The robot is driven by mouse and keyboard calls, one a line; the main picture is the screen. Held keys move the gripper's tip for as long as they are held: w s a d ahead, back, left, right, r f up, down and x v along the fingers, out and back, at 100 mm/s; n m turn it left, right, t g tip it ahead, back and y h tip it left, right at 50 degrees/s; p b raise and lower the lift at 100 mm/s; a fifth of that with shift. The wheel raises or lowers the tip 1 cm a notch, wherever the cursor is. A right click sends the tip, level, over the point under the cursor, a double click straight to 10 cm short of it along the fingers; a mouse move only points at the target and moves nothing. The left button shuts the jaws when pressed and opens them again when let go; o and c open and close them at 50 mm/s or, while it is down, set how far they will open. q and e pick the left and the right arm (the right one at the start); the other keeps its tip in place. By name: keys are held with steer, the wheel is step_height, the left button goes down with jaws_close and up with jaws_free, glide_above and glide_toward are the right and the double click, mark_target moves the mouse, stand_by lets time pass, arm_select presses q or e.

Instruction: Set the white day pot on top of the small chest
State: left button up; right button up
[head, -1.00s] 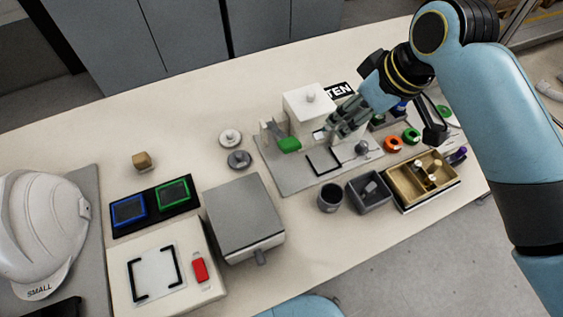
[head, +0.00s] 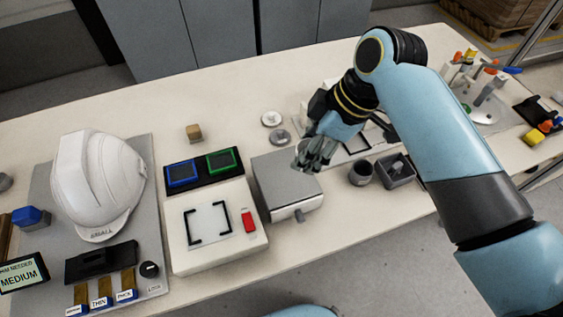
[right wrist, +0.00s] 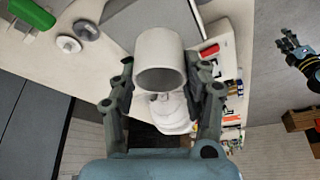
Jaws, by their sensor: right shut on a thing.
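The white pot (right wrist: 160,50) is a plain open cylinder, held between the two fingers of my right gripper (right wrist: 162,82) in the right wrist view. In the head view my right gripper (head: 310,156) is over the back right part of the small chest (head: 280,181), and its fingers mostly hide the pot. The chest is a low box with a flat grey top, a pale front and a small grey handle. Its top shows no other object. What looks like my left gripper (right wrist: 290,47) is small at the right of the wrist view; its jaw state is unclear.
Left of the chest are a white unit with a red switch (head: 249,222) and blue and green framed pads (head: 201,168). Two small round pieces (head: 271,119) lie behind it. A dark cup (head: 361,173) and grey bin (head: 396,171) stand to its right.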

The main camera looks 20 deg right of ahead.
steer(key=w+a+f, duration=0.2)
steer(key=a, duration=0.1)
steer(key=shift+w+a+f, duration=0.2)
steer(key=shift+a, duration=0.05)
step_height(320, 180, down, 4)
steer(key=shift+a+r+p, duration=0.1)
steer(key=shift+p, duration=0.2)
steer(key=shift+w+f, duration=0.1)
steer(key=shift+f, duration=0.15)
steer(key=o, duration=0.7)
steer(key=shift+f, duration=0.1)
steer(key=shift+o, duration=1.1)
arm_select(q)
steer(key=shift+s+a+r, duration=0.3)
steer(key=shift+s+a, duration=0.25)
steer(key=shift+s, duration=0.2)
steer(key=shift+s, duration=0.1)
